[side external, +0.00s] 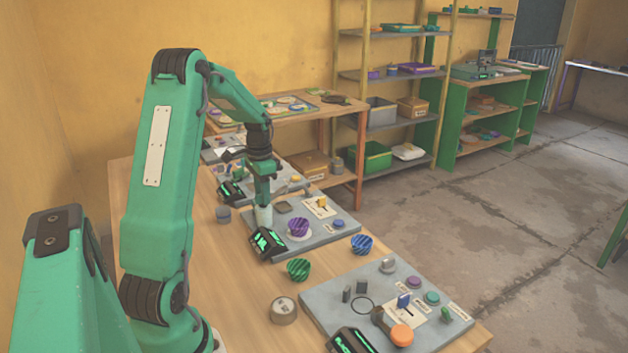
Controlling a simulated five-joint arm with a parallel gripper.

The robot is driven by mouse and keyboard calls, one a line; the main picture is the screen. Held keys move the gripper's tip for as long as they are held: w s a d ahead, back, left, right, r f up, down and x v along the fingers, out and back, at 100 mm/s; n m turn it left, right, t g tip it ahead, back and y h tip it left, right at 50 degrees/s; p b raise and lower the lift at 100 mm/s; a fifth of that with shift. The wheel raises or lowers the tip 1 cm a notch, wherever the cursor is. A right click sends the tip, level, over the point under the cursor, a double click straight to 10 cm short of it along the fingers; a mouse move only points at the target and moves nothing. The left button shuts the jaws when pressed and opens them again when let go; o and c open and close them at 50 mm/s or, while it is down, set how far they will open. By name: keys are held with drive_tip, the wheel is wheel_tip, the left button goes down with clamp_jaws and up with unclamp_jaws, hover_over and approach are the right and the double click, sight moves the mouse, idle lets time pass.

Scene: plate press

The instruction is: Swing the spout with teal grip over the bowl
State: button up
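My gripper (263,216) points down at the left part of the middle grey panel (318,238), beside a purple striped bowl (298,226). That bowl stands upright on a pale round spot on the panel. The fingertips are small and close to the panel, so I cannot tell whether they are open or shut on something. I cannot make out a spout with a teal grip; it may be hidden behind or under my gripper. A small dark brown piece (283,206) lies just right of the fingertips.
A blue striped bowl (361,245) and a green striped bowl (299,269) stand on the wooden table (245,305). A dark unit with a green display (267,243) sits at the middle panel's front edge.

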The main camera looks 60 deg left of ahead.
clamp_jaws()
drive_tip(key=shift+m, duration=0.3)
drive_tip(key=m, duration=0.3)
drive_tip(key=shift+r, duration=0.1)
drive_tip(key=m, duration=0.9)
drive_tip(key=shift+m, duration=1.9)
